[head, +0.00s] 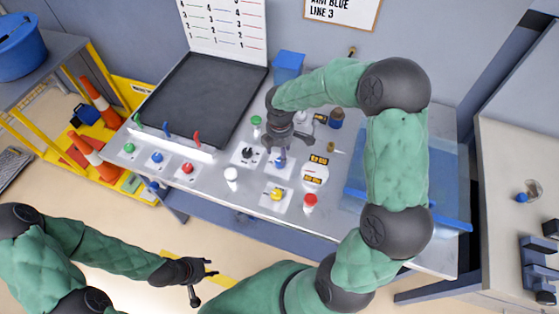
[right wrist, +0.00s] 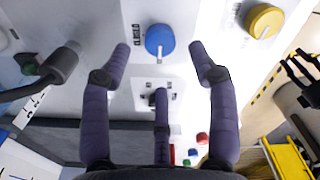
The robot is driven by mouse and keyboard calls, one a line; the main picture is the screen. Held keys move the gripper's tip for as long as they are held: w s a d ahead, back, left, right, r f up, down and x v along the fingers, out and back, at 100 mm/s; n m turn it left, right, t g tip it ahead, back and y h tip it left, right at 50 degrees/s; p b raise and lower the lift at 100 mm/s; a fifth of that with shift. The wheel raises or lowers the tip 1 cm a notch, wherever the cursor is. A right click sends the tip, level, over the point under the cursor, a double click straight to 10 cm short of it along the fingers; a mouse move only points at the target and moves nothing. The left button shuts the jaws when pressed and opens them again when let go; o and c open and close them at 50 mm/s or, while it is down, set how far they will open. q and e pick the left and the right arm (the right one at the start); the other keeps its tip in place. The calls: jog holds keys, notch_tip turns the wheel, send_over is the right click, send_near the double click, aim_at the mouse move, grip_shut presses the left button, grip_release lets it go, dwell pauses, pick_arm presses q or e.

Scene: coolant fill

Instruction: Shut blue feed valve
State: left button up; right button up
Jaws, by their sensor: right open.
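A round blue valve knob (right wrist: 160,40) sits on a pale plate with a small label that I cannot read. In the head view the blue knob (head: 281,163) is partly covered by my right gripper (head: 280,148). In the right wrist view my right gripper (right wrist: 160,62) is open, with fingers spread on either side of the blue knob and a third finger below it. I see no clear contact. My left gripper (head: 203,280) is open and empty, low in the head view, away from the table.
A yellow knob (head: 277,194) and a black knob (head: 247,152) sit close to the blue one.

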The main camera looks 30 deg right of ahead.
jog(key=shift+f+b, duration=0.5)
jog(key=shift+f, duration=2.2)
jog(key=shift+c, duration=0.3)
jog(key=c, duration=1.1)
